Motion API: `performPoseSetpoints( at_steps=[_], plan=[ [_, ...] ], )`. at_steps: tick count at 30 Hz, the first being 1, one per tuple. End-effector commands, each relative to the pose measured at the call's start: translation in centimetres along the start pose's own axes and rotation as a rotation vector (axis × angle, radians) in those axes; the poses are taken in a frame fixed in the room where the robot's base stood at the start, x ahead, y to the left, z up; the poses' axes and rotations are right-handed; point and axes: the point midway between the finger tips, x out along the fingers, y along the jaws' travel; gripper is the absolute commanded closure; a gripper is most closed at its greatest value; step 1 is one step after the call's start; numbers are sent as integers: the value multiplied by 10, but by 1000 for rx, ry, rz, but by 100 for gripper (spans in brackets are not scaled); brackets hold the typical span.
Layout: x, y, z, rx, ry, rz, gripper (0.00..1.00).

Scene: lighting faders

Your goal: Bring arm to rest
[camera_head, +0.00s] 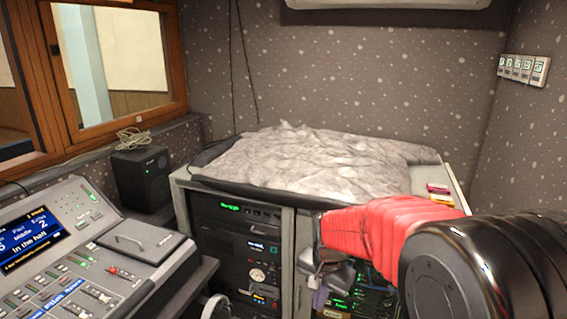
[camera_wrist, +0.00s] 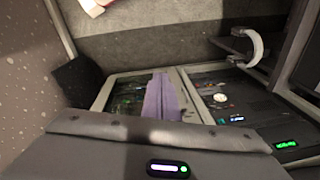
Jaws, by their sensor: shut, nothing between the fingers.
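My arm comes in from the right in the head view, with a black joint and a red-sleeved link reaching left across the front of the rack cabinet. My gripper (camera_head: 325,277) hangs at the end of the red link, in front of the cabinet's right bay. It is shut and small in this view, with nothing seen held. In the wrist view, a grey body with a small light fills the bottom; the fingers cannot be made out there.
The cabinet (camera_head: 187,180) carries a crumpled grey cover (camera_head: 310,160) and small coloured boxes (camera_head: 440,192). A fader console (camera_head: 140,240) stands at left, a black speaker (camera_head: 140,178) behind it. Wall switches (camera_head: 522,69) are at right. A pale curved band (camera_wrist: 254,48) shows in the wrist view.

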Motion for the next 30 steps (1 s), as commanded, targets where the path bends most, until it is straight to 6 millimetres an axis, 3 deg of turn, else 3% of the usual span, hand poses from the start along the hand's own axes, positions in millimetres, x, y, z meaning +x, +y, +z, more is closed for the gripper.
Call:
performPoseSetpoints(
  at_steps=[6,15,30],
  plan=[
    [-35,33,27,-224,16,-4,100],
    [-72,77,63,-468,48,-7,100],
    [-115,138,117,-656,149,-20,100]
  ],
)
